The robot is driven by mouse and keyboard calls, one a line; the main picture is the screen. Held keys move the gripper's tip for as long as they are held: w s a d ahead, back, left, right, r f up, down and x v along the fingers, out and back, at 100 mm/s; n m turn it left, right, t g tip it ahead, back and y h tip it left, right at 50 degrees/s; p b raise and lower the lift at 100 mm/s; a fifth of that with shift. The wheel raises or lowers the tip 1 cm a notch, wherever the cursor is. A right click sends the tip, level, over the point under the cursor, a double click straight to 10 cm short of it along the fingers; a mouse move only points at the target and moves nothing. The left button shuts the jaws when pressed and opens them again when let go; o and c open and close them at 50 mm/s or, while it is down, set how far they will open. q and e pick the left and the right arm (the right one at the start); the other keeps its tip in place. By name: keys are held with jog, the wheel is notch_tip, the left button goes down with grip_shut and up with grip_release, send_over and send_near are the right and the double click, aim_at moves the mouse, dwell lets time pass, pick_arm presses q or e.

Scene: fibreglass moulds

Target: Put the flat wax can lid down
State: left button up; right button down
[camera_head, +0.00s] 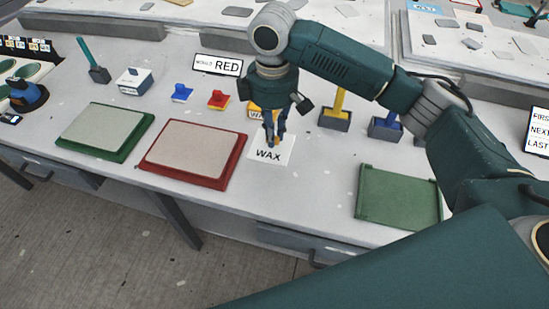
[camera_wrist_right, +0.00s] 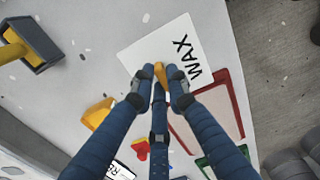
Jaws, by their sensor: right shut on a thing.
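My right gripper (camera_head: 273,143) points down over the white WAX card (camera_head: 283,156), near its upper left part. It is shut on the yellow-orange wax can lid (camera_wrist_right: 160,72), a small piece seen nearly edge-on between the fingertips in the right wrist view. In the head view the fingers mostly hide the lid. I cannot tell whether the lid touches the card. The yellow wax can (camera_head: 254,112) stands just behind the card, partly hidden by the gripper; it also shows in the right wrist view (camera_wrist_right: 97,113). My left gripper is not in view.
A red-framed mould (camera_head: 236,172) lies left of the card, with a green-framed mould (camera_head: 118,150) beyond it. A green tray (camera_head: 398,198) lies to the right.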

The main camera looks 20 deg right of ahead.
notch_tip(320, 180, down, 6)
jog(key=shift+s+r, duration=0.15)
jog(key=shift+r, duration=0.05)
jog(key=shift+f, duration=0.4)
notch_tip(320, 180, down, 4)
jog(key=shift+r+p, duration=0.15)
jog(key=shift+p, duration=0.25)
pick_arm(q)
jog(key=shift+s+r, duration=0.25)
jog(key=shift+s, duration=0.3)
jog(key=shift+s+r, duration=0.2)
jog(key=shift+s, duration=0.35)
pick_arm(e)
jog(key=c, duration=1.7)
grip_release()
jog(key=shift+c, duration=0.2)
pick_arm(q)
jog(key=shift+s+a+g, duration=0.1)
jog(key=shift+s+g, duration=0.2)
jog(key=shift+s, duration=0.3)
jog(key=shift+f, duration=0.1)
